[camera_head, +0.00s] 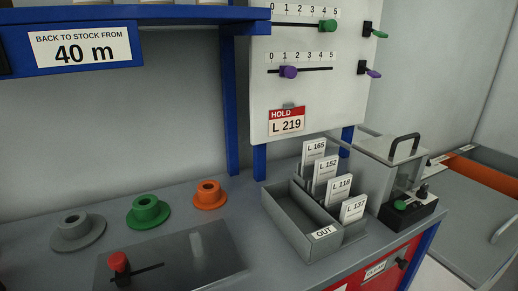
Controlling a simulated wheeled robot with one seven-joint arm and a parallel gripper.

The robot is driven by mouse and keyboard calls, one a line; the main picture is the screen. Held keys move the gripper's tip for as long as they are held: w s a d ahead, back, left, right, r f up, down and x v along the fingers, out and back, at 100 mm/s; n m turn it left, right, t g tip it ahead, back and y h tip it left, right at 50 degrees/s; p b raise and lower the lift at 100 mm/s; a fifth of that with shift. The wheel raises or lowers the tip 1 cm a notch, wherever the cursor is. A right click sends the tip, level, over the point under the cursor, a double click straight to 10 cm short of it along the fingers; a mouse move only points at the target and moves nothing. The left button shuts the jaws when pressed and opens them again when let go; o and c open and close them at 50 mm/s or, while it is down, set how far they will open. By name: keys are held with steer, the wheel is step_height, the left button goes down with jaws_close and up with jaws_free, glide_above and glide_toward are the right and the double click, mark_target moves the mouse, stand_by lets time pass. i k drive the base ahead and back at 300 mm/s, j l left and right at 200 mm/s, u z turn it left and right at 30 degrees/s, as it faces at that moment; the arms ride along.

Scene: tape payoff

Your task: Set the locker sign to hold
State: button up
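A small white sign (375,271) sits on the red front (395,254) below the bench at the lower right. Its word is small and slanted and seems to read CLEAR. A dark knob (402,263) is just right of the sign. Part of the red front is cut off by the bottom edge of the picture. My gripper is not in view, and nothing is seen touching the sign or the knob.
A card marked HOLD L 219 (287,121) hangs on the white slider panel (330,100). A grey OUT tray (287,217) with upright cards stands on the bench. Several coloured spools (148,211) and a red-knobbed plate (205,268) are left.

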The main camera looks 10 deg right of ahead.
mark_target(403, 264)
steer(key=i+l, duration=0.1)
steer(key=l, duration=0.7)
steer(key=i+l, duration=0.15)
steer(key=l, duration=0.3)
